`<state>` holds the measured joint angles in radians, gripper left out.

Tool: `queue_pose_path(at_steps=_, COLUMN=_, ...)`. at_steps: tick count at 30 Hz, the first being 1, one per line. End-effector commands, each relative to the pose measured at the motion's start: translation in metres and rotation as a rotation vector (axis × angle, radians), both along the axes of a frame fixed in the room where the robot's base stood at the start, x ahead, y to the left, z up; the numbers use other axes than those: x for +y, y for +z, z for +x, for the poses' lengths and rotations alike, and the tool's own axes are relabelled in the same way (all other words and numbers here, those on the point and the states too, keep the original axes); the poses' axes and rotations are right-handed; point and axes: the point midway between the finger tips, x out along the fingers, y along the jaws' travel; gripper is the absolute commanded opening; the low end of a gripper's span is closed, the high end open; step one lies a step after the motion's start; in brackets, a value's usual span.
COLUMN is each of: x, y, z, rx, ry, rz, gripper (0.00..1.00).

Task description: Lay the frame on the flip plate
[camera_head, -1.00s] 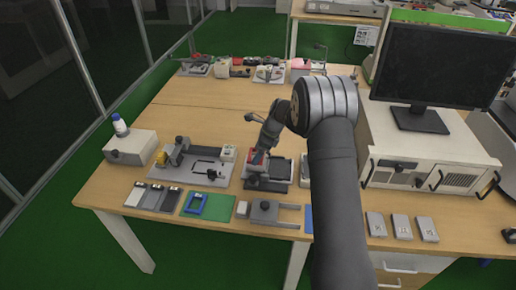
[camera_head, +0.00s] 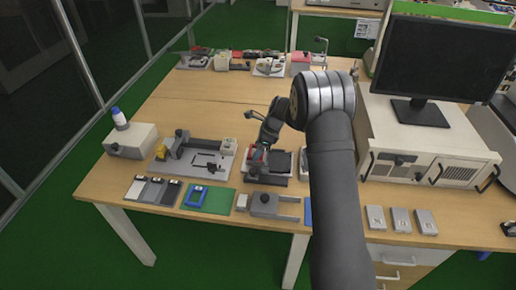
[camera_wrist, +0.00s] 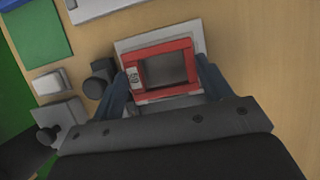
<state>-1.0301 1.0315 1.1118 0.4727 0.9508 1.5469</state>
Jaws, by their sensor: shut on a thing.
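A red rectangular frame (camera_wrist: 163,70) with a small pale label on its left bar is between the two dark fingers of my gripper (camera_wrist: 162,88), which is shut on it. In the wrist view it is over a pale grey plate (camera_wrist: 188,32), probably the flip plate; I cannot tell whether they touch. Through the frame's opening a grey surface shows. In the head view my gripper (camera_head: 258,160) is at the left part of a pale fixture (camera_head: 268,182) with a dark plate (camera_head: 281,163). The fingers and arm hide part of both.
A dark round knob (camera_wrist: 102,78) stands close left of the frame.

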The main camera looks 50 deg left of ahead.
Motion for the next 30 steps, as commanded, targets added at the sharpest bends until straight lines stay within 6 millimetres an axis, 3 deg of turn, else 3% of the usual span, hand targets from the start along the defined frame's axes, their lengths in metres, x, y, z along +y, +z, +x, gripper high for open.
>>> queue_pose_path(at_steps=30, x=0.0001, y=-0.0072, z=0.0, rx=0.0, ry=0.0, rz=0.0, gripper=0.5)
